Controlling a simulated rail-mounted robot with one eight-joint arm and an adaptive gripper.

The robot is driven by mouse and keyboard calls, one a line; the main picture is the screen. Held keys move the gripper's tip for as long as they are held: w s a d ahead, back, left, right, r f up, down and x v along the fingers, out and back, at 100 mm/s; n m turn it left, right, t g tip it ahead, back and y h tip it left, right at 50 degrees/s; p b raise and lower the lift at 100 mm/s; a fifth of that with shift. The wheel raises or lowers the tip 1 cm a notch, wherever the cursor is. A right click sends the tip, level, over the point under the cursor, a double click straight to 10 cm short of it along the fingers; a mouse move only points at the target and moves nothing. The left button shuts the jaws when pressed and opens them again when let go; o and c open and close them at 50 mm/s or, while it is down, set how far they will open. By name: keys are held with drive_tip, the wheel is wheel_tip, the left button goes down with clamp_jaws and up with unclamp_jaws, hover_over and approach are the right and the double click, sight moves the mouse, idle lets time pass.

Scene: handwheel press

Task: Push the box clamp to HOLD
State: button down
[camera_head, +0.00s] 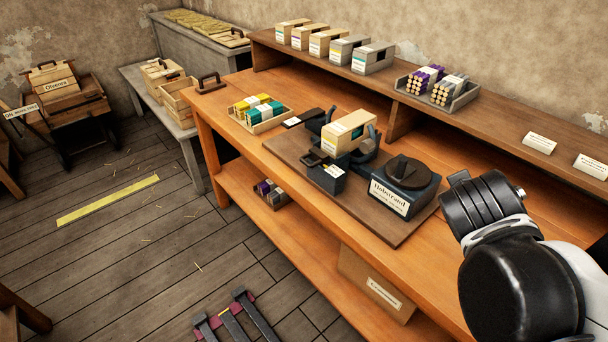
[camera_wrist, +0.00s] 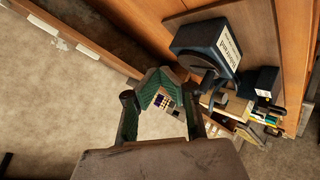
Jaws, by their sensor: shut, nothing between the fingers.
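The box clamp (camera_head: 368,158) is a dark fixture on a brown board on the workbench. A pale carton (camera_head: 349,132) sits in it, tilted, with a dark labelled block (camera_head: 326,177) in front. The clamp's lever position and any HOLD mark are too small to read. In the wrist view the dark block (camera_wrist: 263,80) shows at the right. My gripper (camera_wrist: 163,82) points over the bench, its green-padded fingers together and empty, apart from the fixture. My gripper's fingers cannot be made out in the head view, where my dark arm links fill the lower right.
A dark labelled box with a round knob (camera_head: 405,186) stands right of the clamp; it also shows in the wrist view (camera_wrist: 210,48). A tray of coloured items (camera_head: 258,123) lies left. A raised shelf (camera_head: 300,62) with cartons runs behind. The right front bench is partly hidden.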

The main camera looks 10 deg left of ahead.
drive_tip(key=w+a+f+n+t+y+b, duration=0.1)
drive_tip(key=w+a+f+n+t+b, duration=0.3)
drive_tip(key=a, duration=0.5)
drive_tip(key=w+a+f+n+t+y+b, duration=0.1)
drive_tip(key=w+a+f+n+t+b, duration=0.3)
drive_tip(key=a, duration=0.4)
drive_tip(key=s+a+f+n+y+b, duration=0.2)
drive_tip(key=s+a+f+n, duration=0.1)
drive_tip(key=a, duration=0.6)
drive_tip(key=s+a+f+n+y+b, duration=0.2)
drive_tip(key=s+a+n, duration=0.3)
drive_tip(key=a, duration=0.4)
drive_tip(key=shift+s+f+t+y+b, duration=0.4)
drive_tip(key=shift+s+y+b, duration=0.2)
drive_tip(key=shift+y, duration=0.1)
drive_tip(key=shift+w, duration=0.2)
drive_tip(key=b, duration=0.2)
approach(314, 159)
drive_tip(key=shift+w+a+r, duration=0.25)
drive_tip(key=shift+w+a, duration=0.25)
drive_tip(key=shift+a, duration=0.2)
drive_tip(key=shift+w+a+r, duration=0.3)
drive_tip(key=shift+w+a, duration=0.2)
drive_tip(key=shift+a, duration=0.2)
drive_tip(key=shift+w+a+r, duration=0.25)
drive_tip(key=shift+w+a, duration=0.3)
drive_tip(key=shift+a, duration=0.15)
